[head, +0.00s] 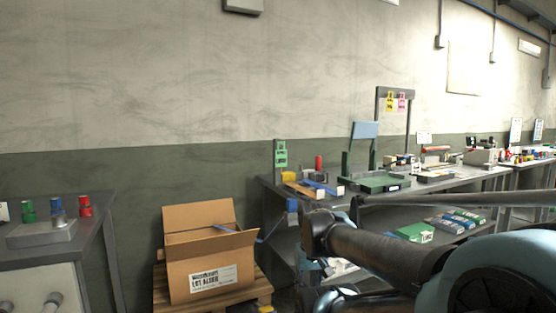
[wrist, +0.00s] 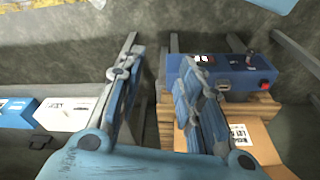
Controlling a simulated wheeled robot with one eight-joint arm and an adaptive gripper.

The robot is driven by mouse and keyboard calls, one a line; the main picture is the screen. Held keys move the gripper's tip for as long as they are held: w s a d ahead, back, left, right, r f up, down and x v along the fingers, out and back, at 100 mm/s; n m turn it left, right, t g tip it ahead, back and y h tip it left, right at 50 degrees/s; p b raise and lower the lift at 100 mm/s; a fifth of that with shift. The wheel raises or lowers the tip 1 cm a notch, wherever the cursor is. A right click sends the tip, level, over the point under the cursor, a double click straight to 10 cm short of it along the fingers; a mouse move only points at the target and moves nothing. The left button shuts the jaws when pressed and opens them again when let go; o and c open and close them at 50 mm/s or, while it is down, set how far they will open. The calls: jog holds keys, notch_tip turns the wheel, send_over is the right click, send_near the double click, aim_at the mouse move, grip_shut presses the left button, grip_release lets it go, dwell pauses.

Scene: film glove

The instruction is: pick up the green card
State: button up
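The green card (head: 281,155) hangs upright on a grey post at the left end of the long workbench in the head view. It is small, with dark print. I do not see it in the wrist view. My gripper (wrist: 163,58) shows in the wrist view with its two blue-grey fingers spread apart and nothing between them. In the head view my arm reaches in from the right, below the card and in front of the bench. The gripper's fingers cannot be made out clearly there.
The workbench (head: 437,186) holds trays and small parts. Yellow (head: 390,104) and pink (head: 402,104) cards hang on a taller frame. An open cardboard box (head: 210,262) sits on a pallet below left. A blue control box (wrist: 235,78) lies beyond my right finger.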

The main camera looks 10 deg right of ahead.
jog(key=shift+w+d, duration=0.2)
jog(key=shift+w, duration=0.05)
jog(key=shift+o, duration=0.8)
jog(key=o, duration=0.4)
jog(key=shift+s+a+r, duration=0.1)
jog(key=shift+s+r, duration=0.1)
jog(key=shift+r, duration=0.05)
jog(key=w+a+r+m+t+y, duration=0.35)
jog(key=w+r+m, duration=0.35)
jog(key=w+r, duration=0.3)
jog(key=w+a+r+m+t+y, duration=0.35)
jog(key=w+r+m, duration=0.45)
jog(key=w, duration=0.4)
jog(key=w+d+r+m+t, duration=0.4)
jog(key=w+d+r+m, duration=0.1)
jog(key=w+r+m, duration=0.5)
jog(key=m+t+h, duration=0.1)
jog(key=m+t, duration=0.3)
jog(key=m, duration=0.4)
send_near(283, 144)
jog(key=x, duration=0.5)
jog(key=shift+d+r, duration=0.1)
jog(key=shift+f+x, duration=0.25)
jog(key=shift+x, duration=1.15)
jog(key=shift+f+x, duration=0.2)
jog(key=shift+x, duration=1.2)
